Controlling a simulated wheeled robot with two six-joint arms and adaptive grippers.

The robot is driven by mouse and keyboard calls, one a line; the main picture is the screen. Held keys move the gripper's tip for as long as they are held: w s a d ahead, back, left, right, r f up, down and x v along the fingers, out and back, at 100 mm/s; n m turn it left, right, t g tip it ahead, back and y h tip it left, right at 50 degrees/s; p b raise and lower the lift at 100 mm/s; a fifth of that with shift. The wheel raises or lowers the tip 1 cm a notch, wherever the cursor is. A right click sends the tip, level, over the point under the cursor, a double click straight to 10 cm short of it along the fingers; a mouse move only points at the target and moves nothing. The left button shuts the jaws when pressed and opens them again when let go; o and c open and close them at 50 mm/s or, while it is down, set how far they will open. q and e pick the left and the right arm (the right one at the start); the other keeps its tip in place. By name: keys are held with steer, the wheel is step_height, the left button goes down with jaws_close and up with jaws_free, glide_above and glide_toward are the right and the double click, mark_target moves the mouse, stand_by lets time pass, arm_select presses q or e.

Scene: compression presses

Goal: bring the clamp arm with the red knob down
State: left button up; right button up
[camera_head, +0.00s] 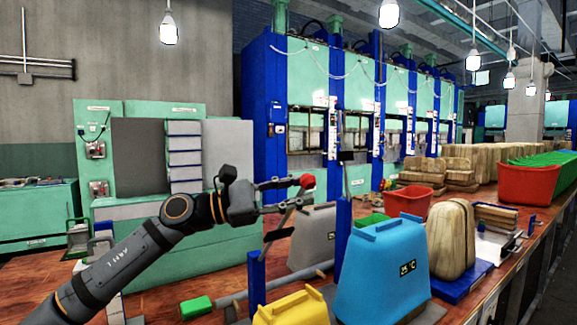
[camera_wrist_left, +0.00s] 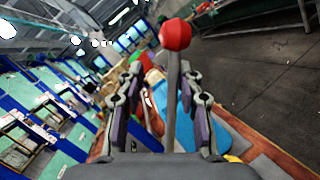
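The red knob (camera_head: 307,181) tops a thin clamp arm (camera_head: 287,217) that stands raised and tilted, near a blue post (camera_head: 256,282). My left gripper (camera_head: 300,193) is at the upper part of this arm, just below the knob. In the left wrist view, the red knob (camera_wrist_left: 175,34) and the metal lever (camera_wrist_left: 172,100) lie between the two fingers of my left gripper (camera_wrist_left: 166,72). Gaps show on both sides of the lever, so the gripper looks open around it. The lever's lower joint is partly hidden. My right gripper is not in view.
A grey case (camera_head: 312,240), a blue case (camera_head: 382,268) and a yellow case (camera_head: 292,309) stand close by on the wooden table. Another blue post (camera_head: 343,228) stands between the grey and blue cases. A red bin (camera_head: 408,201) is behind them.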

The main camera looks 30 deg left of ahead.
arm_select(q)
steer(key=a+r, duration=0.1)
steer(key=w+a+n, duration=0.1)
steer(key=a+r+n+p, duration=0.1)
steer(key=shift+w+a+r+t, duration=0.15)
steer(key=shift+w+r+t, duration=0.2)
steer(key=shift+w+t, duration=0.05)
steer(key=shift+w+a+r, duration=0.15)
steer(key=shift+w+a, duration=0.1)
steer(key=shift+a, duration=0.15)
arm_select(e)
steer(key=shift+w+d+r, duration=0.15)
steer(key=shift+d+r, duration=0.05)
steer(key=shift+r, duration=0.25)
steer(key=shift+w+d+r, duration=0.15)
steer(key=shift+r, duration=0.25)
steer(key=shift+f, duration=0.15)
arm_select(q)
steer(key=b+v, duration=1.2)
steer(key=b, duration=0.1)
steer(key=shift+b, duration=0.35)
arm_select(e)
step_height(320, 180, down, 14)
arm_select(q)
steer(key=shift+r, duration=0.1)
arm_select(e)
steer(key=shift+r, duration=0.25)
